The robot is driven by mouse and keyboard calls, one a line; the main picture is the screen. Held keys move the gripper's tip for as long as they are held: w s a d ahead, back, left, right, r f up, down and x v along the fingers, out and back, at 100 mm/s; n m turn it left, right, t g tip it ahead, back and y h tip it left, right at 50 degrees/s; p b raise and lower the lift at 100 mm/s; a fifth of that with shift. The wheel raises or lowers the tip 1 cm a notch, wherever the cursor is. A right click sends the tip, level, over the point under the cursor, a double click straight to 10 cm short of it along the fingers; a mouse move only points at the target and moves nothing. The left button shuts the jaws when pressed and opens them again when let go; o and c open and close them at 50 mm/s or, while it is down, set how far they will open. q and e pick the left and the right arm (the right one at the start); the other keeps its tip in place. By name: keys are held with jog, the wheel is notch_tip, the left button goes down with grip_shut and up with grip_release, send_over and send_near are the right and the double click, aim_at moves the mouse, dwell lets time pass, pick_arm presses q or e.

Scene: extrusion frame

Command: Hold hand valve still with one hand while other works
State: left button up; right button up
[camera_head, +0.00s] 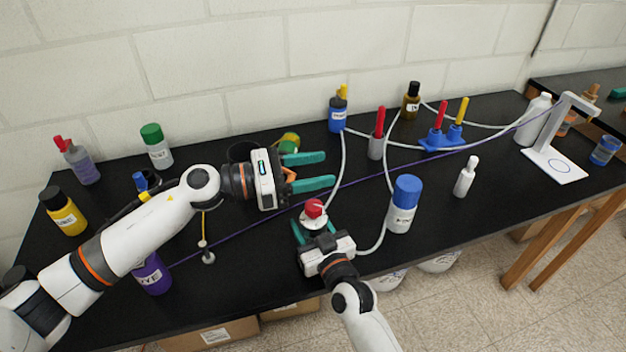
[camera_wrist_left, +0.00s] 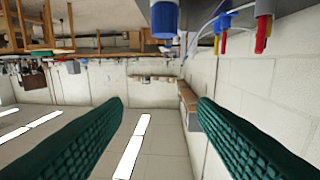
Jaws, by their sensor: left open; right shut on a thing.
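The hand valve, a white body with a red knob (camera_head: 314,208), is at the front middle of the black table. My right gripper (camera_head: 313,226) is shut on it from the front, and its green fingers lie around the white body below the knob. My left gripper (camera_head: 328,170) is open and empty, above and behind the valve, with its fingers pointing right. Its two green fingers also show spread apart in the left wrist view (camera_wrist_left: 160,125), with nothing between them. The valve does not show clearly in that view.
A white bottle with a blue cap (camera_head: 403,204) stands just right of the valve. White tubes (camera_head: 388,165) and a purple cord (camera_head: 400,166) cross the table. A blue holder (camera_head: 442,142) with red and yellow sticks stands behind. A purple bottle (camera_head: 152,276) is front left.

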aim_at(318, 202)
pick_arm(q)
jog(key=shift+f, duration=0.1)
jog(key=shift+s+f+t, duration=0.1)
jog(key=shift+f+t, duration=0.1)
jog(key=shift+t, duration=0.1)
jog(key=s+f+n+t, duration=0.1)
jog(key=t, duration=0.1)
jog(key=s+f+n+t+y, duration=0.1)
jog(key=f, duration=0.1)
jog(key=s+f+n+t, duration=0.1)
jog(key=t, duration=0.1)
jog(key=shift+a+f+n+t+y, duration=0.2)
jog(key=shift+f+n+t+y, duration=0.1)
jog(key=shift+n+y, duration=0.1)
jog(key=s+a+f+n+t+y, duration=0.5)
jog(key=y, duration=0.1)
jog(key=x, duration=1.1)
jog(key=shift+w+d, duration=0.2)
jog(key=shift+d, duration=0.1)
jog(key=shift+f, duration=0.1)
jog(key=c, duration=1)
jog(key=shift+o, duration=0.2)
